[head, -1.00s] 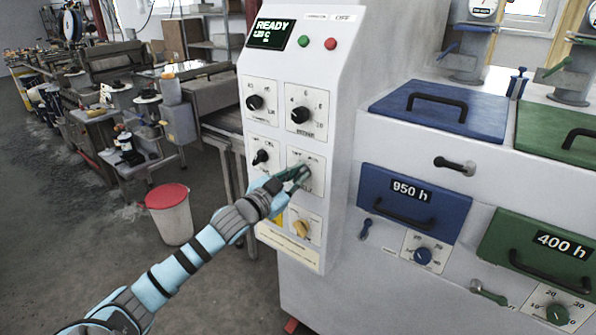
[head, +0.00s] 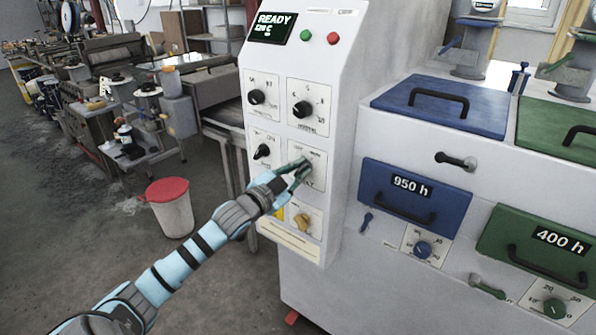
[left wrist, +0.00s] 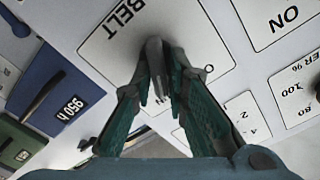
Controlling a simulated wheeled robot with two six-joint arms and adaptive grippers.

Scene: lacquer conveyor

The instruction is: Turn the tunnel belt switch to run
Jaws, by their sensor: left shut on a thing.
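The tunnel belt switch is a dark grey knob (left wrist: 155,58) on a white plate marked BELT (left wrist: 190,20). In the head view this plate (head: 319,180) is on the right of the white control panel, below the upper dials. My left gripper (head: 299,167) reaches it from the lower left. In the left wrist view the two green-padded fingers (left wrist: 156,80) are shut on the knob, one on each side. The fingers partly hide the plate, and the knob's exact setting cannot be read. My right gripper is not in view.
A red-lidded bin (head: 170,205) stands on the floor at left.

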